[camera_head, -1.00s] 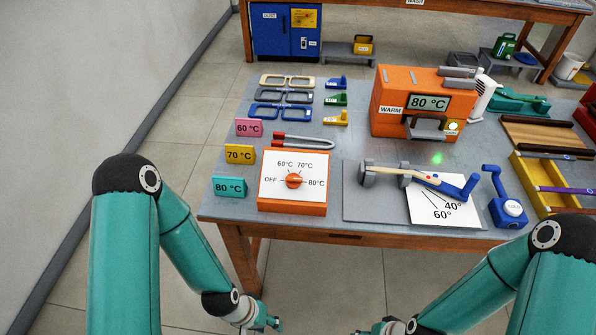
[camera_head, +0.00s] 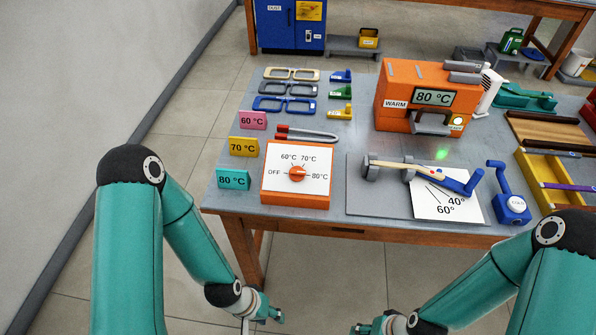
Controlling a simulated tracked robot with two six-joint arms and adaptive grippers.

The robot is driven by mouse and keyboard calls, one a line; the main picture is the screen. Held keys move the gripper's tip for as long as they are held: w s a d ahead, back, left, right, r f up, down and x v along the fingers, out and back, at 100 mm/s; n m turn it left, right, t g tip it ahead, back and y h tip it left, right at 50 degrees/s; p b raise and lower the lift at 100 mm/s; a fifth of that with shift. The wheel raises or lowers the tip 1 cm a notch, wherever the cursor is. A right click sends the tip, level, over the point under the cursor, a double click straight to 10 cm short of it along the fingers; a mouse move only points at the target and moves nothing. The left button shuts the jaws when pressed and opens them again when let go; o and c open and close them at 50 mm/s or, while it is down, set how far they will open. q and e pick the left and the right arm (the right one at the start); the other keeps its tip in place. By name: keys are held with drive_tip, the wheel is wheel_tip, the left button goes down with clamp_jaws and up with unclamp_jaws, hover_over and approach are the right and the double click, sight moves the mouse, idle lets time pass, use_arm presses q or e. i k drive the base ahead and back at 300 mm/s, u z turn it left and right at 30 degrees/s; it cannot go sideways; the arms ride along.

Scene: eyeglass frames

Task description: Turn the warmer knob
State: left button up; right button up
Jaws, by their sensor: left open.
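The orange warmer knob (camera_head: 297,173) sits in the middle of a white dial plate on an orange box (camera_head: 295,197) near the table's front left. My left gripper (camera_head: 268,313) is open and empty, low in front of the table, below and apart from the knob. My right gripper (camera_head: 362,329) is partly cut off at the bottom edge.
Temperature cards (camera_head: 233,179) stand left of the dial box. A red-handled tool (camera_head: 307,134) lies behind it. A grey plate with an eyeglass temple and angle sheet (camera_head: 447,208) lies to the right. Eyeglass frames (camera_head: 285,104) lie at the back left.

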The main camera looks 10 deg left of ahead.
sight(297, 174)
drive_tip(key=z, duration=1.1)
drive_tip(key=i, duration=0.15)
drive_tip(key=u, duration=3.05)
drive_tip(key=k, duration=1.3)
drive_tip(key=z, duration=0.6)
drive_tip(key=i, duration=1.35)
drive_tip(key=z, duration=0.1)
